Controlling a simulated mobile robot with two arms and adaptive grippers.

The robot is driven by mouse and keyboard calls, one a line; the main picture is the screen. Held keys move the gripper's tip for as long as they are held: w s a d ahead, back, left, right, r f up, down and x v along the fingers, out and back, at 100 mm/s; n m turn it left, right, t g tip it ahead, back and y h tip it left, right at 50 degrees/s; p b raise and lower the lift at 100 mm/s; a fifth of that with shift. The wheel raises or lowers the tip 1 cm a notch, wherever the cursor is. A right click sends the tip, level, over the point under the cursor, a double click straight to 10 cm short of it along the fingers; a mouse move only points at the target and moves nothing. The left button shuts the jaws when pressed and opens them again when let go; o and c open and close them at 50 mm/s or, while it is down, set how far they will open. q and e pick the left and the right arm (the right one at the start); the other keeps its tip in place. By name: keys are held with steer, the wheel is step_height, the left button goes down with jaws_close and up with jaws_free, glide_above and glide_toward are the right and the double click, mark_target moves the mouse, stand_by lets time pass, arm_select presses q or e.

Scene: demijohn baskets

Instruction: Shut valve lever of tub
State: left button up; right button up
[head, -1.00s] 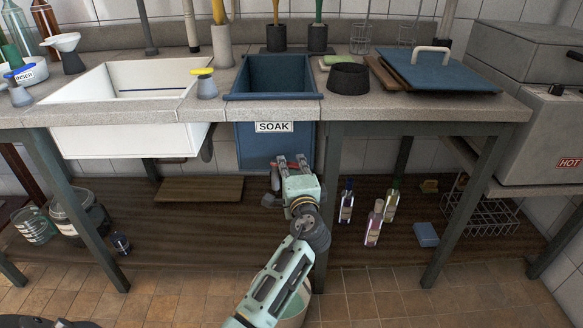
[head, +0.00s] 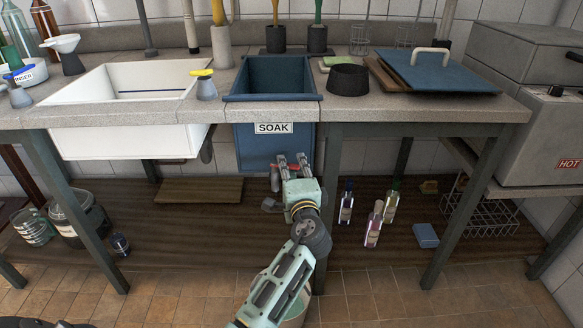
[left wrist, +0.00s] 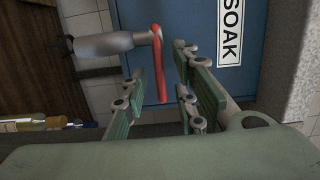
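The blue tub (head: 273,142) with the SOAK label hangs in the counter opening; its front also fills the upper part of the left wrist view (left wrist: 185,20). A grey valve with a spout (left wrist: 105,45) comes out low on the tub. Its red lever (left wrist: 160,65) shows as a long thin bar across the pipe's line. My left gripper (head: 292,160) is at the tub's lower front. In the left wrist view its fingers (left wrist: 158,105) are apart, with the lever's end near or between them; contact cannot be told.
A pale bucket (head: 296,308) stands on the floor below, partly behind my arm. Several bottles (head: 375,223) and a blue block (head: 426,235) are on the low shelf at right. A table leg (head: 329,190) stands close to the right of my gripper.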

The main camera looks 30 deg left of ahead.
arm_select(q)
steer(key=v, duration=1.1)
steer(key=shift+s, duration=0.1)
steer(key=shift+c, duration=0.7)
